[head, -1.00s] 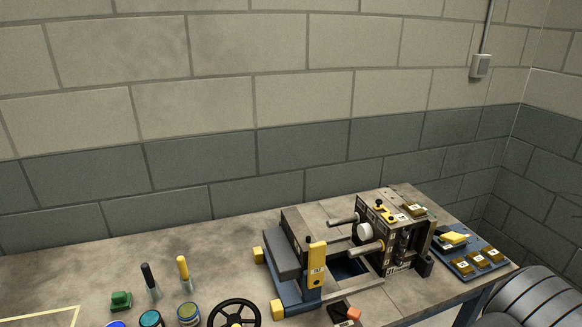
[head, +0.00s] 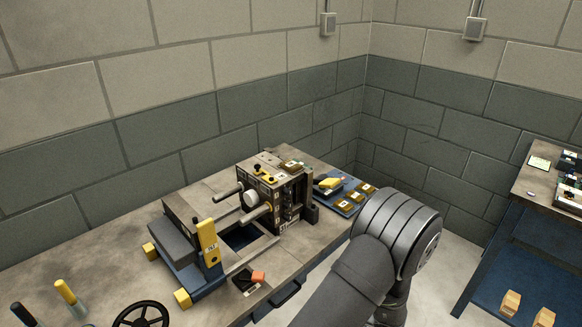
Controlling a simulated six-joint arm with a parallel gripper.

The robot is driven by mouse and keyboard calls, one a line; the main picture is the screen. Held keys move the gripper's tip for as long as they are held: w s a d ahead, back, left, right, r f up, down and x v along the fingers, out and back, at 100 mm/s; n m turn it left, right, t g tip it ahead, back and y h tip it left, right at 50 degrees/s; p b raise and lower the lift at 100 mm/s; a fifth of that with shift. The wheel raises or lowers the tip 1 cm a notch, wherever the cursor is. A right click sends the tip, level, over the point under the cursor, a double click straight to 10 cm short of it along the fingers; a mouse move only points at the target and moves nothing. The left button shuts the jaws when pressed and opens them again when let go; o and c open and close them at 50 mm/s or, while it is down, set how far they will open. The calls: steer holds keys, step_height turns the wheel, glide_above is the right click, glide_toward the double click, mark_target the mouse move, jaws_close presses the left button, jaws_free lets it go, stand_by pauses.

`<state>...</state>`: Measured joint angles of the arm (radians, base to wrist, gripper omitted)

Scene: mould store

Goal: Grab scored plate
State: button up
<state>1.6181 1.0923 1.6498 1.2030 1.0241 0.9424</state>
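I cannot tell which piece is the scored plate; no score marks can be made out at this size. Several small brass-coloured plates (head: 355,197) with white labels lie along the front of a blue tray (head: 337,203) at the bench's right end. A yellow piece (head: 330,183) lies at the back of that tray. Another labelled plate (head: 293,165) sits on top of the mould machine (head: 262,197). My grey arm rises from the bottom and bends just right of the tray. My gripper is not in view.
A black piece with an orange end (head: 258,277) lies near the bench's front edge. A second bench (head: 535,195) stands right, with wooden blocks (head: 511,302) below.

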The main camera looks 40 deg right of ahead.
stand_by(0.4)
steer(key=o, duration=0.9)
